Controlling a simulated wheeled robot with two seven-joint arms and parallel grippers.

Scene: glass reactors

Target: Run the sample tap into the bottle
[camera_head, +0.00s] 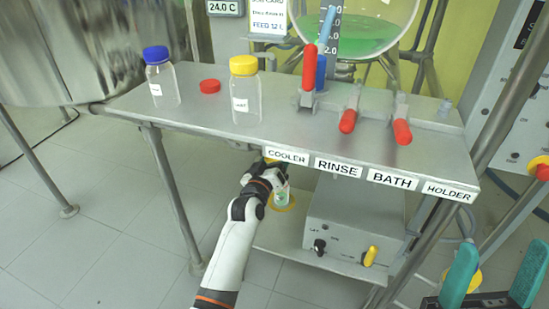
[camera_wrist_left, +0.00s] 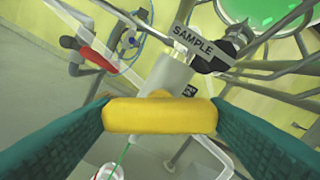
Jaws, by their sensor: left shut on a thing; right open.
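My left gripper (camera_head: 272,168) reaches in under the bench's front edge, mostly hidden by its own arm. In the left wrist view its two teal fingers are shut on a yellow tap handle (camera_wrist_left: 160,115), below a label reading SAMPLE (camera_wrist_left: 193,43). A thin green stream (camera_wrist_left: 121,160) runs down toward a pale round opening (camera_wrist_left: 106,172) at the bottom edge. In the head view an open bottle (camera_head: 281,196) with green in it stands below my left gripper, over a yellow ring (camera_head: 291,207) on the lower shelf; its level is unclear. My right gripper (camera_head: 490,283) is open and empty at bottom right.
The bench top (camera_head: 205,118) holds a blue-capped bottle (camera_head: 161,82), a yellow-capped bottle (camera_head: 246,95), a loose red cap (camera_head: 210,86) and several red-handled valves (camera_head: 348,120). A grey box (camera_head: 350,225) with knobs sits on the lower shelf. A green-filled flask (camera_head: 365,30) hangs behind.

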